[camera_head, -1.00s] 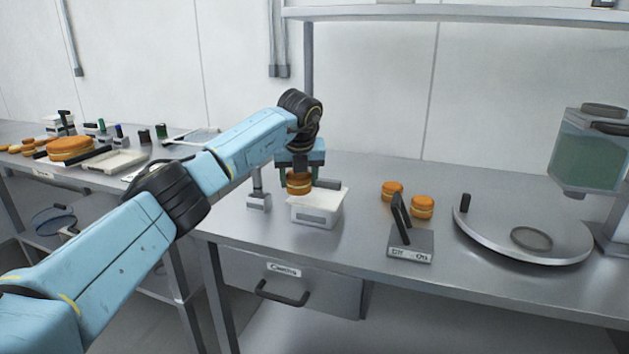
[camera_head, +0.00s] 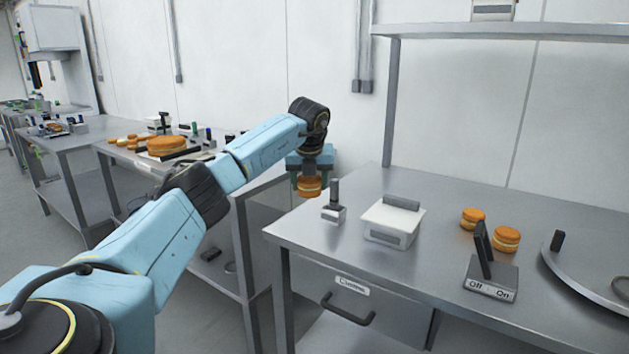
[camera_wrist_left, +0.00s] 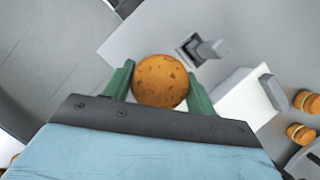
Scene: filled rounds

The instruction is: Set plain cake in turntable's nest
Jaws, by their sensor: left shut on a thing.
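My left gripper (camera_head: 309,176) is shut on a small round cake (camera_head: 309,187), orange-brown with a pale filling band. It holds the cake in the air by the left end of the steel table. In the left wrist view, the cake (camera_wrist_left: 160,82) sits between the green fingers (camera_wrist_left: 160,90), and its top shows a few dark specks. The turntable (camera_head: 570,262) is a grey disc at the right edge, cut off by the frame. Its round nest (camera_head: 622,284) shows only in part, well to the right of the gripper. My right gripper is not in view.
Two similar cakes (camera_head: 473,218) (camera_head: 506,239) stand behind an Off/On switch box (camera_head: 490,278). A white box (camera_head: 392,224) and a small post stand (camera_head: 333,207) are near the held cake. A large cake (camera_head: 166,145) sits on the left table.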

